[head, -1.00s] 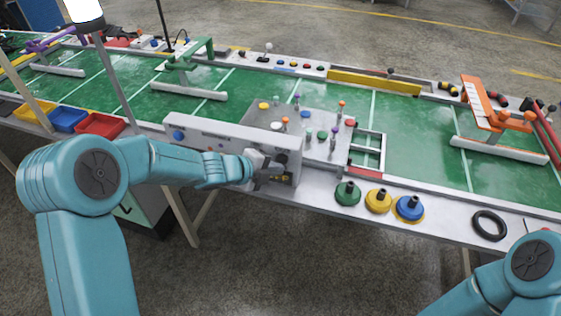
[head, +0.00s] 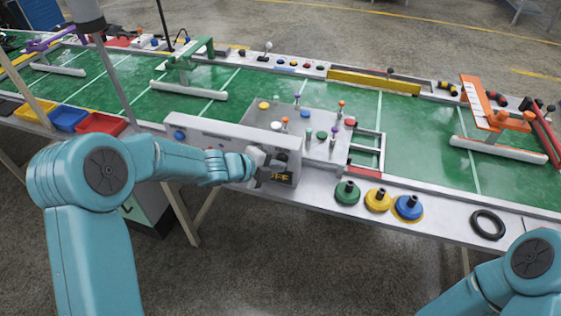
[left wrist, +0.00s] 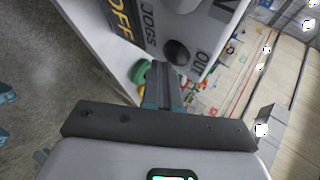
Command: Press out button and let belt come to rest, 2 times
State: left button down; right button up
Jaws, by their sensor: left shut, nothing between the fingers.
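The grey control box (head: 215,130) stands at the near edge of the green belt (head: 410,135). My left gripper (head: 268,166) is shut and empty at the right end of its front face. In the left wrist view, its fingertips (left wrist: 164,72) are beside a dark round button (left wrist: 177,52) with the label OUT (left wrist: 201,62) next to it. I cannot tell whether they touch. A dark panel reading OFF in yellow (head: 281,178) shows just below the gripper. My right arm enters at the lower right, but its gripper is out of view.
A pole with an unlit lamp (head: 88,12) rises at the left. Green, yellow and blue knobs (head: 408,207) and a black ring (head: 488,225) lie on the near ledge. An orange frame (head: 495,115) spans the belt's right side. Red and blue bins (head: 102,123) sit at the left.

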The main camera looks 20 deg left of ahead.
pick_arm(q)
jog(key=shift+s+b, duration=0.65)
jog(key=shift+s, duration=0.3)
jog(key=s+b, duration=0.3)
jog(key=s, duration=0.1)
jog(key=shift+s+a, duration=0.1)
jog(key=shift+s, duration=0.3)
dwell(3.7)
